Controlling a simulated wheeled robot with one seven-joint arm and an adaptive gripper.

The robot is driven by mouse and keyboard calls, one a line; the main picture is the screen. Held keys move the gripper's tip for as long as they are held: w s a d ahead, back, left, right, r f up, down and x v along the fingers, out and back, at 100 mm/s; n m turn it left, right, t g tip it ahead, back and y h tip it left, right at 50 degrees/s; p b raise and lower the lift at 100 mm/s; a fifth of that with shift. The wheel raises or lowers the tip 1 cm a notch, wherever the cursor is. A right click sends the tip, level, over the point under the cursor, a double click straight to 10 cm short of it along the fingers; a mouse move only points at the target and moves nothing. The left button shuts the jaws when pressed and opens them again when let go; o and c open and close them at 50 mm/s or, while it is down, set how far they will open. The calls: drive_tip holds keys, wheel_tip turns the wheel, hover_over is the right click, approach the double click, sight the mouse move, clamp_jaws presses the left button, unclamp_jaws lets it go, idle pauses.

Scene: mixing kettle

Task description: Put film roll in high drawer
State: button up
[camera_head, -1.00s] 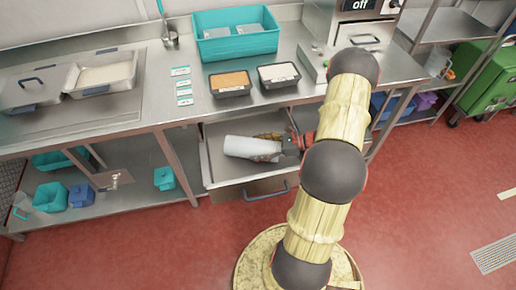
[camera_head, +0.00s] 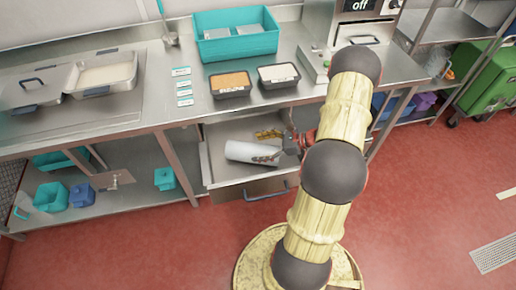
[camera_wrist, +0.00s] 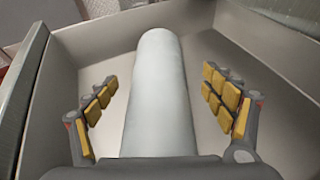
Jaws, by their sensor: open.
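The film roll (camera_head: 248,152) is a white cylinder lying in the pulled-out upper drawer (camera_head: 207,170) under the counter. In the wrist view the film roll (camera_wrist: 158,95) runs lengthwise between my two fingers, with visible gaps on both sides. My gripper (camera_wrist: 165,98) is open, its yellow-padded fingers spread inside the drawer (camera_wrist: 222,150) on either side of the roll. In the head view my gripper (camera_head: 279,148) is at the roll's right end, partly hidden by my arm. The roll's near end is hidden by the gripper body in the wrist view.
The steel counter (camera_head: 150,110) above holds a teal crate (camera_head: 235,45), an orange-filled tray (camera_head: 231,84) and a white-filled tray (camera_head: 278,75). The red floor in front is clear.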

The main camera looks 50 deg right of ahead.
drive_tip(key=p+v, duration=0.2)
drive_tip(key=v, duration=1)
drive_tip(key=w+a+r+n+g+h, duration=0.1)
drive_tip(key=w+a+r+n+g, duration=0.25)
drive_tip(key=a+r+n, duration=0.4)
drive_tip(key=w+a+r+n+g, duration=0.2)
drive_tip(key=a+r+n+g, duration=0.3)
drive_tip(key=a+r, duration=0.45)
drive_tip(key=s+a+r+n+t+h, duration=0.1)
drive_tip(key=s+a+r+n+h, duration=0.2)
drive_tip(key=s+a+r+n, duration=0.2)
drive_tip(key=s+a+r+n+t+h, duration=0.2)
drive_tip(key=s+a+r+n+h, duration=0.2)
drive_tip(key=a+r+n, duration=0.5)
drive_tip(key=s+a+n, duration=0.1)
drive_tip(key=a+n, duration=0.1)
drive_tip(key=a, duration=0.2)
drive_tip(key=shift+s+r+n, duration=0.2)
drive_tip(key=shift+s+n, duration=0.05)
drive_tip(key=shift+n, duration=0.1)
drive_tip(key=shift+a, duration=0.15)
drive_tip(key=shift+c, duration=0.3)
